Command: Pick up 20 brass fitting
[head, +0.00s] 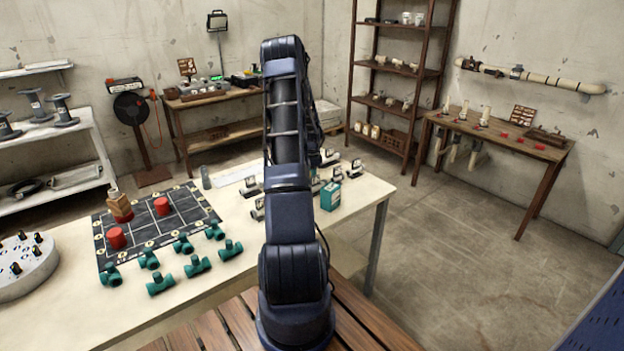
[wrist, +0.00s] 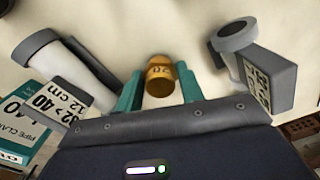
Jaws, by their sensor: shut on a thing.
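The brass fitting (wrist: 160,78) shows in the wrist view as a small golden cylinder with a dark "20" mark on it. It sits between the two teal fingers of my gripper (wrist: 158,92), which is shut on it. The cream table surface lies behind it; I cannot tell whether the fitting touches the table. In the head view my arm hides the gripper and the fitting.
In the wrist view, a grey-and-white fitting (wrist: 65,65) with a "32 > 40" label lies close left, and another labelled fitting (wrist: 255,65) stands close right. A teal pipe clamp box (wrist: 22,125) is at lower left. Several green tees (head: 160,284) lie on the table.

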